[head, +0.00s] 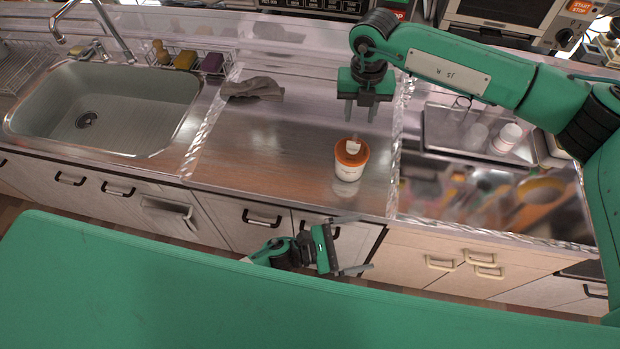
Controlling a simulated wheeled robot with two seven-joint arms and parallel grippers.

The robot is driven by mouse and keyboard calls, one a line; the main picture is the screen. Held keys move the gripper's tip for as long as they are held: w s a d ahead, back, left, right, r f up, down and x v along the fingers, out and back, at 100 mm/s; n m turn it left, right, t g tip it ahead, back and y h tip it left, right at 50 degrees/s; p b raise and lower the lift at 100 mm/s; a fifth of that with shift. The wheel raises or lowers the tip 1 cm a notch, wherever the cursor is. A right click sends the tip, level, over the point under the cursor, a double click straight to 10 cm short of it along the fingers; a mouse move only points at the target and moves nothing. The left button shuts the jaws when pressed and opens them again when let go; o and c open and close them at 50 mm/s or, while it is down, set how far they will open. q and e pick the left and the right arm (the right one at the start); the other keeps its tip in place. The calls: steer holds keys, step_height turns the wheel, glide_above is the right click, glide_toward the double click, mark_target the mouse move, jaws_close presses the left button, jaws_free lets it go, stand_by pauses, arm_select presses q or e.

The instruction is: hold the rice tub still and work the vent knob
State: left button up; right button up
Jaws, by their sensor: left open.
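The rice tub (348,171), white with an orange-brown lid, stands upright on the counter right of centre. A pale vent knob (353,146) sits on top of the lid. My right gripper (361,115) points down, open and empty, just beyond the tub in the picture and apart from it. My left gripper (362,244) is open and empty in front of the counter's front edge, nearer to me than the tub. Its two fingers point to the right, and it does not touch the tub.
A grey cloth (252,88) lies on the counter to the left, beside the sink (110,110). A tray (440,130) with glasses and a white cup (507,138) stands at the right. The counter (265,150) left of the tub is clear.

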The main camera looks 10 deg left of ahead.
mark_target(353, 156)
arm_select(q)
steer(key=w+a+r+n+t+y, duration=0.1)
steer(key=w+a+n+t, duration=0.1)
steer(key=w+a, duration=0.2)
steer(key=w+a+r+n+t+y, duration=0.1)
steer(key=w+a+r+n+t, duration=0.1)
steer(key=w+a, duration=0.2)
steer(key=w+a+r+n+t+y, duration=0.1)
steer(key=w+a+n+t+y, duration=0.1)
steer(key=w+a, duration=0.2)
steer(key=shift+w+a+r, duration=0.1)
steer(key=shift+a+r, duration=0.1)
steer(key=shift+a, duration=0.25)
steer(key=shift+w+a+r, duration=0.1)
steer(key=shift+a+r, duration=0.05)
steer(key=shift+a, duration=0.25)
steer(key=shift+w+n, duration=0.2)
steer(key=shift+n, duration=0.1)
steer(key=x, duration=1.3)
steer(key=shift+w+d, duration=0.1)
steer(key=shift+d, duration=0.05)
